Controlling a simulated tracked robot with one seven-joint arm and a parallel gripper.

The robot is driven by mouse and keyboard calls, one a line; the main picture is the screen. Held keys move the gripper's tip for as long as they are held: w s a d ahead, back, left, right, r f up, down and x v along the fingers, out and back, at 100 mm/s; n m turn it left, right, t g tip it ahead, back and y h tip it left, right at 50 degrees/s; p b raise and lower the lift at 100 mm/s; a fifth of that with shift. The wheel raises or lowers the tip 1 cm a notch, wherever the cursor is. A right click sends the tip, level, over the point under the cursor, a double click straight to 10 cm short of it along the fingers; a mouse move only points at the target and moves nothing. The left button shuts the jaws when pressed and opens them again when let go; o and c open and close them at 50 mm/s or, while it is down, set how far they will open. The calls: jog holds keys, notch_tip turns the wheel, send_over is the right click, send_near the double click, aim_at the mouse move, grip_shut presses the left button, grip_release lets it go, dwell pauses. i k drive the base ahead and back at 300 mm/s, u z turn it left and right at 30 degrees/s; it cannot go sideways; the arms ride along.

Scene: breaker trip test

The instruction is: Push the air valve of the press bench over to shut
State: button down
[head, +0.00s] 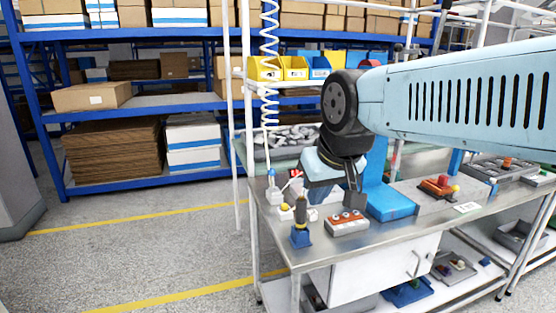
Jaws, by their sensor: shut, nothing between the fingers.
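The press bench (250,155) is a metal-topped table with a blue press (390,203) on it. At its left end, under a coiled white hose, is a small white and blue fitting that looks like the air valve (273,194). A small red part (296,173) shows just right of it; I cannot tell whether it is the valve's lever, or its position. My gripper (353,203) points down, shut and empty, above the bench in front of the press. It is to the right of the valve and apart from it. My wrist hides part of the bench behind.
A grey block with orange-red parts (346,226) lies just below my gripper. A dark-handled tool stands in a blue holder (300,238) at the front left edge. A red button box (438,188) sits right of the press. Open floor lies left.

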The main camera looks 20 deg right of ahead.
aim_at(272, 172)
jog(key=u, duration=0.05)
jog(key=k, duration=0.85)
jog(key=z, duration=0.2)
jog(key=i, duration=1.45)
jog(key=u, duration=0.1)
